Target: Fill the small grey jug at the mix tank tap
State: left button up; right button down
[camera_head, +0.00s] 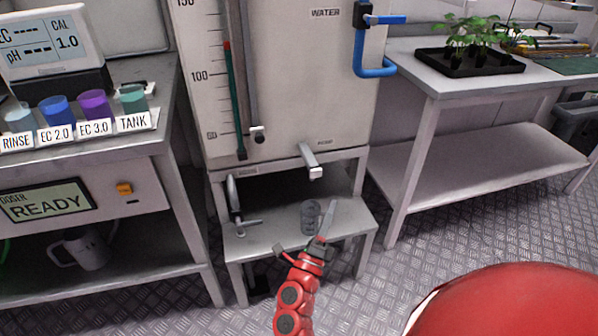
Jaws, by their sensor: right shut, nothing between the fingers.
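The small grey jug (310,217) stands upright on the low grey stand under the mix tank (290,110). A white tap (311,162) sticks out from the tank's lower front, above and near the jug. My right gripper (328,218), on a red arm from below, is shut just right of the jug and overlaps its edge in the picture. I cannot tell whether it touches the jug. The jug's fill is too small to tell. My left gripper is out of view.
A grey pipe with a handle (238,208) stands at the stand's left. A larger pale jug (80,248) sits on the left bench's lower shelf. Labelled cups stand above it. A blue water pipe (374,68) is at the tank's right. Floor is clear right of the stand.

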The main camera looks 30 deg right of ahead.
aim_at(316, 172)
jog(key=shift+w, duration=0.2)
jog(key=shift+w, duration=0.1)
jog(key=w+d+b, duration=0.1)
jog(key=w+d, duration=0.1)
jog(key=w, duration=0.6)
jog(key=shift+w+b, duration=0.2)
jog(key=shift+b, duration=0.1)
jog(key=shift+w+f, duration=0.1)
dwell(1.9)
jog(key=shift+w+b, duration=0.3)
